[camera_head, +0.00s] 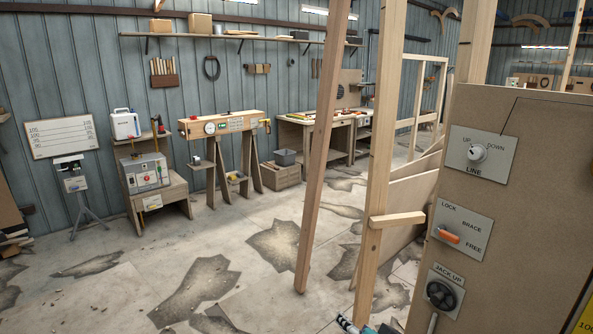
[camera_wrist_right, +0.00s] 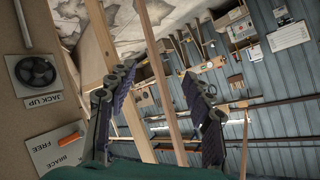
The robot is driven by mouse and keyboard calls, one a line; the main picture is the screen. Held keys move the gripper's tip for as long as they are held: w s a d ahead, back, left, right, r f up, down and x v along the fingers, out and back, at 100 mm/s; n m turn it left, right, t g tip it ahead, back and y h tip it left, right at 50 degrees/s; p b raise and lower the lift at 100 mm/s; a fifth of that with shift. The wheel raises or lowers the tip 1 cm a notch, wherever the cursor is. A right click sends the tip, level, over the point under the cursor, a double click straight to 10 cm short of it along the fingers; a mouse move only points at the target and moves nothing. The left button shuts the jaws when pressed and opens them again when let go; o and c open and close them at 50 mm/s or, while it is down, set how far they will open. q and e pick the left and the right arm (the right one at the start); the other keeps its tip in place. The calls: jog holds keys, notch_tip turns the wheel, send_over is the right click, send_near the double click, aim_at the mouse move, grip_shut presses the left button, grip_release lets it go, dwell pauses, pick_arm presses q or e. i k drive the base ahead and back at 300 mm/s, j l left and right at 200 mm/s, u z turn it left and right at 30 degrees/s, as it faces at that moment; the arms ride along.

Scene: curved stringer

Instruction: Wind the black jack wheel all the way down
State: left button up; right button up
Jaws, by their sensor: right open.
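The black jack wheel (camera_head: 440,295) is a round spoked handwheel on a pale plate marked JACK UP, low on the brown panel at the right of the head view. It also shows at the upper left of the right wrist view (camera_wrist_right: 36,71). My right gripper (camera_wrist_right: 160,72) is open and empty, its two dark fingers spread apart. The wheel lies to the left of the fingers in that view, apart from them. A small part of my arm or gripper shows at the bottom edge of the head view. My left gripper is in neither view.
Above the wheel, the panel (camera_head: 522,130) carries an orange brace lever (camera_head: 449,236) and a white LINE knob (camera_head: 477,153). Wooden posts (camera_head: 377,170) with a short crosspiece (camera_head: 397,220) stand just left of the panel. Open concrete floor lies further left, with benches along the wall.

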aim_at(440, 294)
jog(key=i+j+z, duration=0.2)
jog(key=j, duration=0.15)
jog(key=i+j+z, duration=0.2)
jog(key=j, duration=0.2)
jog(key=j+z, duration=0.2)
jog(key=j, duration=0.2)
